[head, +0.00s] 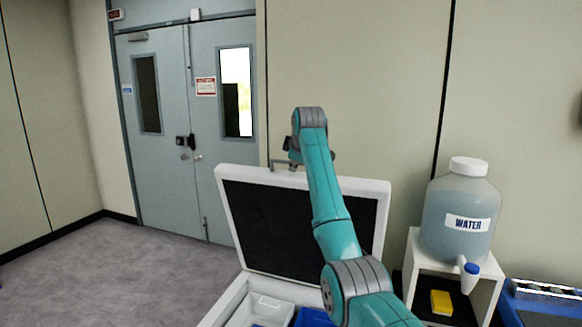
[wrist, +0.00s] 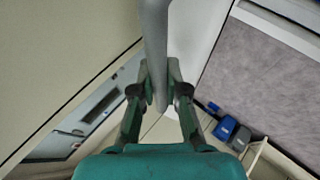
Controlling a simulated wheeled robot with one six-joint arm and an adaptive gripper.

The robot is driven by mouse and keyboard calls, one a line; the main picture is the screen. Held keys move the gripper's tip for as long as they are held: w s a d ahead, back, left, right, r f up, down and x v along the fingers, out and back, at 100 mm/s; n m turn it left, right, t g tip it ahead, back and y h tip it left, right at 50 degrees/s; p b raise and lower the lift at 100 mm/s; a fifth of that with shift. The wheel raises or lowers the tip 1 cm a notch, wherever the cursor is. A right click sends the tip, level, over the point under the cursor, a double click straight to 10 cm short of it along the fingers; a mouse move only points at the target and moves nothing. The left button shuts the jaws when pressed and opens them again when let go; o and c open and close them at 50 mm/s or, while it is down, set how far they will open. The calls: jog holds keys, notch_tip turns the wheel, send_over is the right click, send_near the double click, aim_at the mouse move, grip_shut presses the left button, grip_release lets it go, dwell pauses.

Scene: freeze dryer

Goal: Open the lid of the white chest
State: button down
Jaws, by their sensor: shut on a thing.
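The white chest (head: 222,305) is at the bottom middle of the head view. Its lid (head: 265,225) stands raised, nearly upright, with the dark inner panel facing me. A grey bar handle (head: 280,163) is at the lid's top edge. In the wrist view the handle (wrist: 155,35) runs down between the fingers of my gripper (wrist: 160,88), which is shut on it. In the head view my arm crosses in front of the lid and hides part of it. My gripper is mostly hidden behind the wrist there.
White and blue trays (head: 262,310) lie inside the chest. At the right, a water jug (head: 460,210) stands on a white stand (head: 415,262) with a yellow block (head: 441,302) inside. Grey double doors (head: 180,210) are at the back left. The floor at left is clear.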

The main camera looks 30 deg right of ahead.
jog(key=c, duration=1.2)
grip_release()
jog(key=v, duration=1.2)
